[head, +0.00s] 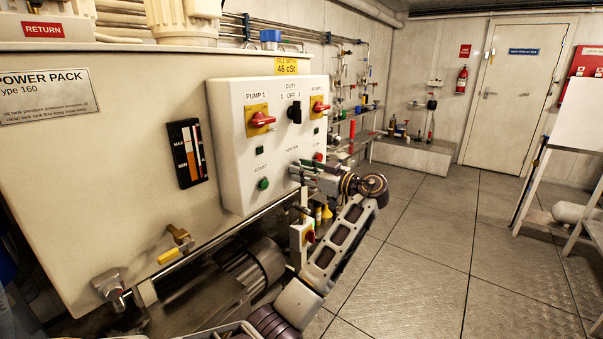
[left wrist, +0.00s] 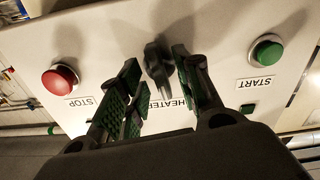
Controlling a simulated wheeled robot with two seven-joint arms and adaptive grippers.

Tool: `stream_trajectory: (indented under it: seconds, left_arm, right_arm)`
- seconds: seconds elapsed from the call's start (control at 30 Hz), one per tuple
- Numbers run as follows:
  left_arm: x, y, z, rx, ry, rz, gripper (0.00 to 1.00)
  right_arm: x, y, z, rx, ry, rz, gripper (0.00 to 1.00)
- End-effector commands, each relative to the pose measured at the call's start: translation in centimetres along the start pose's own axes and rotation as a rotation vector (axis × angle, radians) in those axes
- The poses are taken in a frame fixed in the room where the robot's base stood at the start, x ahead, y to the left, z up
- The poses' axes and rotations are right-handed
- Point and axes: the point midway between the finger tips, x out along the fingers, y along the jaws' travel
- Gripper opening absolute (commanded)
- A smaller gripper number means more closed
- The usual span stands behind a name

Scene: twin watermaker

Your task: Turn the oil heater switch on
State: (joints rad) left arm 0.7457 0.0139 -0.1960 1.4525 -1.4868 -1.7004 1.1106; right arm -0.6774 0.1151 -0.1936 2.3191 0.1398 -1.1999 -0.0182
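The heater switch (left wrist: 159,66) is a black knob on the white control panel (head: 235,145), above an upside-down HEATER label in the left wrist view. My left gripper (head: 298,171) reaches the lower right part of the panel from the right. In the left wrist view its two green-padded fingers (left wrist: 155,62) stand on either side of the knob. They are open, with small gaps seeming to show beside the knob; contact cannot be told. In the head view the gripper largely hides the knob. My right gripper is not in view.
A green START button (left wrist: 267,52) and a red STOP button (left wrist: 60,80) flank the switch. Red pump switches (head: 262,119) and a black duty switch (head: 295,112) sit higher on the panel. A motor (head: 255,268) lies below. The floor (head: 430,240) to the right is clear.

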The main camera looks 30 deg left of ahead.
Motion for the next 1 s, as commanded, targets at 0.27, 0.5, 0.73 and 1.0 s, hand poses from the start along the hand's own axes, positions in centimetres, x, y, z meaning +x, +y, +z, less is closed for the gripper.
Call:
stream_trajectory:
  seconds: [0.27, 0.5, 0.73, 1.0]
  left_arm:
    - [0.54, 0.00, -0.06, -0.001, 0.000, 0.000, 0.34]
    - [0.52, 0.00, -0.07, 0.000, 0.001, 0.000, 0.21]
    - [0.50, 0.00, -0.06, 0.000, 0.001, 0.000, 0.00]
    - [0.49, 0.05, -0.11, 0.038, 0.000, 0.001, 0.00]
  right_arm:
    - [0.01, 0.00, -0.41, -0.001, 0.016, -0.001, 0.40]
    - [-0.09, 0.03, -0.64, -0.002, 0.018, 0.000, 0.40]
    - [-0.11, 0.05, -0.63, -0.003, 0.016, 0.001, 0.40]
    - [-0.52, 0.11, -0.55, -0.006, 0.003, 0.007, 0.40]
